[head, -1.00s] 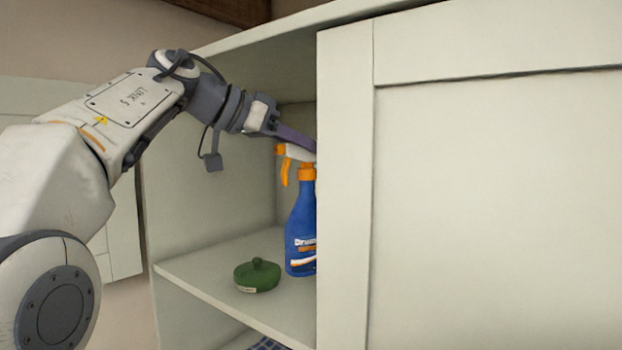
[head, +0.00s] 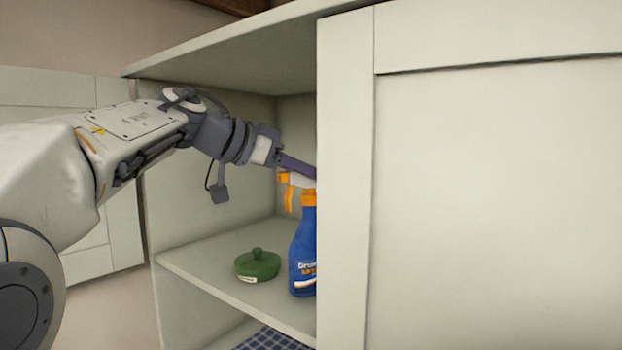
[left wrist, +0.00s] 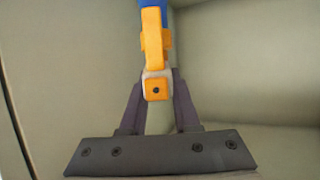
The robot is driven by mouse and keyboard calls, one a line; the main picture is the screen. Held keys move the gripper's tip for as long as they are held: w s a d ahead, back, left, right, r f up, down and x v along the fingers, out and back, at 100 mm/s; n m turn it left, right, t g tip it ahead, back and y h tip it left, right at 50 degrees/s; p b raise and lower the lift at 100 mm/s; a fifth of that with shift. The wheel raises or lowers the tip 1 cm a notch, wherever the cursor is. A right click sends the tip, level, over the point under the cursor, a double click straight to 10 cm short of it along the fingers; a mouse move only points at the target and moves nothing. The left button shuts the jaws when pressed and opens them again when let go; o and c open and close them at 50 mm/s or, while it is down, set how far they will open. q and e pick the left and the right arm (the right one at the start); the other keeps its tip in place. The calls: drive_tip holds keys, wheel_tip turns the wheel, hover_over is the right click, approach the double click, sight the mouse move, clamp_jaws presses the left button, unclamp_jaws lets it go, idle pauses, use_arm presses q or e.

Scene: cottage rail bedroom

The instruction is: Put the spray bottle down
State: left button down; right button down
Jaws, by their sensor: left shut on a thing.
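The spray bottle (head: 303,262) is blue with an orange collar and trigger and a white and orange head. It is upright in the cabinet's open bay, its right side hidden behind the cabinet's front panel. My left gripper (head: 300,168) is shut on the bottle's head, its fingertips partly hidden by that panel. In the left wrist view the gripper fingers (left wrist: 157,92) lie on both sides of the spray head, and the orange trigger (left wrist: 153,38) points at the camera. The bottle's base is low, near the shelf's front edge; I cannot tell whether it touches. My right gripper is not in view.
A green lidded dish (head: 258,266) sits on the shelf (head: 205,258) just left of the bottle. Blue checked cloth (head: 270,340) lies on the level below. The pale front panel (head: 345,200) closes off the right. The shelf is clear behind the dish.

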use_arm(q)
drive_tip(key=shift+w+d+f+p, duration=0.1)
drive_tip(key=shift+f+p, duration=0.05)
drive_tip(key=shift+p, duration=0.2)
drive_tip(key=shift+f, duration=0.15)
drive_tip(key=shift+f, duration=0.2)
drive_tip(key=c, duration=0.6)
unclamp_jaws()
drive_tip(key=shift+c, duration=0.2)
drive_tip(key=shift+r, duration=0.1)
drive_tip(key=b+v, duration=0.2)
drive_tip(key=v, duration=1)
drive_tip(key=shift+b, duration=0.35)
